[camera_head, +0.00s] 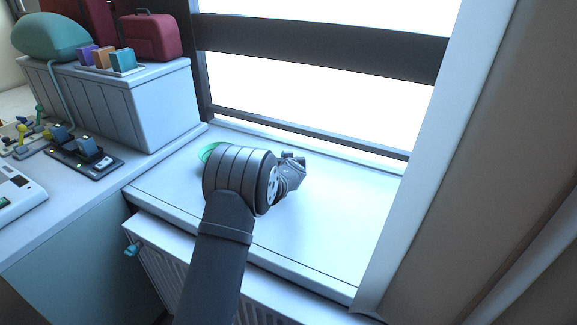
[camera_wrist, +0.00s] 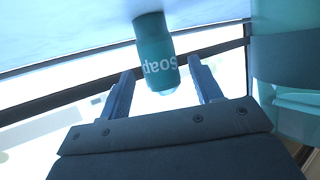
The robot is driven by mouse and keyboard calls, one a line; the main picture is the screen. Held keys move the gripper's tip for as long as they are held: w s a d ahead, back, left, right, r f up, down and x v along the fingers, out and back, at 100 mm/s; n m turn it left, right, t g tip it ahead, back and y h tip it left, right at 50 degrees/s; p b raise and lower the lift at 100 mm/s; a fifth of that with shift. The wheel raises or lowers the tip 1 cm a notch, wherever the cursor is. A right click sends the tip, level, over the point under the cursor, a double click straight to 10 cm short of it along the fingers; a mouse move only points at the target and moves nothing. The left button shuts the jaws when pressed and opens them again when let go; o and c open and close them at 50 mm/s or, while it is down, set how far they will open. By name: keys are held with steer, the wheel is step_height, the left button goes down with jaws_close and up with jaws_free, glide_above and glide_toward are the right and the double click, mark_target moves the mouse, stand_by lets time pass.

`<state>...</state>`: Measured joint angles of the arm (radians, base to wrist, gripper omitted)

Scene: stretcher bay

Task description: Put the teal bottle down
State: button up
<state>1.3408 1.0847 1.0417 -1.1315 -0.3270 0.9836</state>
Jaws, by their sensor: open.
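The teal bottle (camera_wrist: 156,50), with "Soap" lettering, shows in the wrist view. Its lettering is upside down there, and the pale surface of the window sill (camera_wrist: 70,30) fills the top of that view. The bottle's end meets the pale surface, so it appears to stand upright on the sill. My gripper (camera_wrist: 161,67) is open, with one finger on each side of the bottle and a visible gap to each.
A green rounded thing (camera_head: 208,151) peeks out left of my arm on the sill. A large teal thing (camera_wrist: 285,50) is close at the right in the wrist view. The window frame (camera_head: 300,131) stands behind; the right part of the sill is clear.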

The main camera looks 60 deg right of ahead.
steer(key=v, duration=1)
steer(key=shift+a, duration=0.2)
steer(key=x, duration=1.1)
steer(key=shift+w+d, duration=0.1)
steer(key=shift+d, duration=0.15)
steer(key=shift+w+d+f, duration=0.1)
steer(key=shift+d+f, duration=0.1)
steer(key=shift+f, duration=0.15)
steer(key=shift+r, duration=0.25)
